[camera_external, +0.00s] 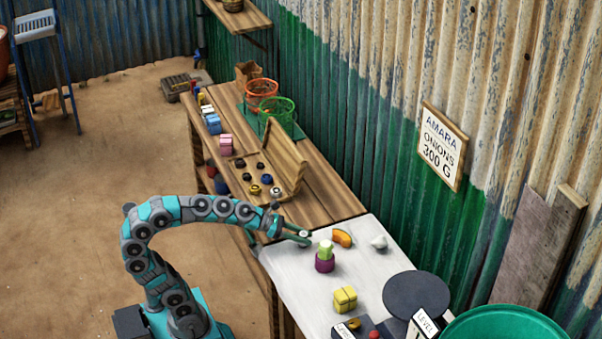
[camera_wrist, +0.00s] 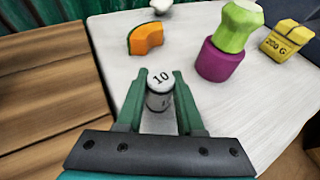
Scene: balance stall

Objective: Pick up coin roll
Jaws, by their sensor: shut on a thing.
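The coin roll (camera_wrist: 159,100) is a small grey cylinder with a pale top marked 10. It stands upright at the edge of the white tabletop in the wrist view. My gripper (camera_wrist: 160,82) has its green fingers on both sides of it, shut on it.
An orange wedge (camera_wrist: 146,38) lies beyond the coin roll. A green piece on a purple cylinder (camera_wrist: 217,62) stands to its right, with a yellow 200 G block (camera_wrist: 286,42) farther right. A wooden bench (camera_external: 330,202) with an open box (camera_external: 285,165) adjoins the white table.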

